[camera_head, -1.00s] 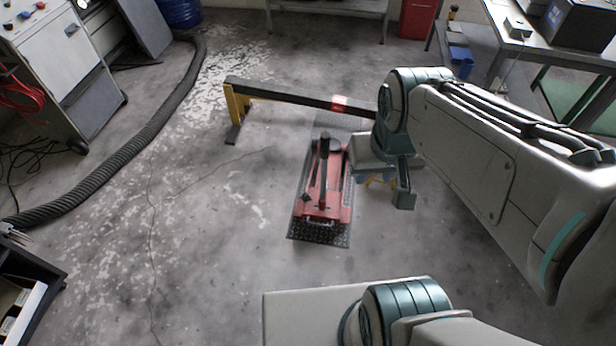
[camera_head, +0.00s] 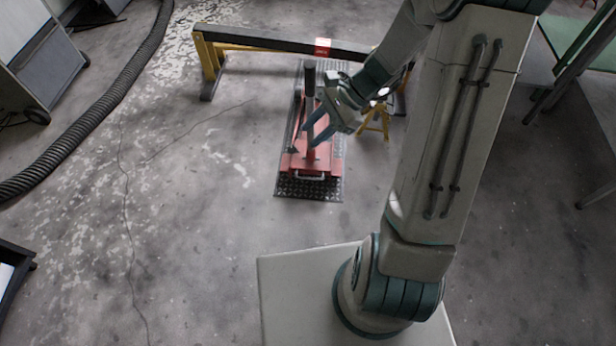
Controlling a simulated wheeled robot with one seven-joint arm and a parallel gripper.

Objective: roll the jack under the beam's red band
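The red jack (camera_head: 298,164) sits on a dark tread-plate strip (camera_head: 290,187) on the floor, its front handle bar facing me. Its upright lever (camera_head: 309,76) has a black top. The dark beam (camera_head: 262,40) spans beyond the jack, with a red band (camera_head: 323,47) a little right of its middle. The jack's body is on the near side of the beam. My gripper (camera_head: 311,136) reaches in from the right at the lever's lower part. Its two fingers stand apart, one on either side of the lever in the picture; contact cannot be told.
A yellow stand (camera_head: 209,62) holds the beam's left end; a yellow trestle (camera_head: 375,122) stands right of the jack, partly behind my arm. A black hose (camera_head: 100,108) runs along the left floor. The strip continues under the beam. Floor left of the jack is clear.

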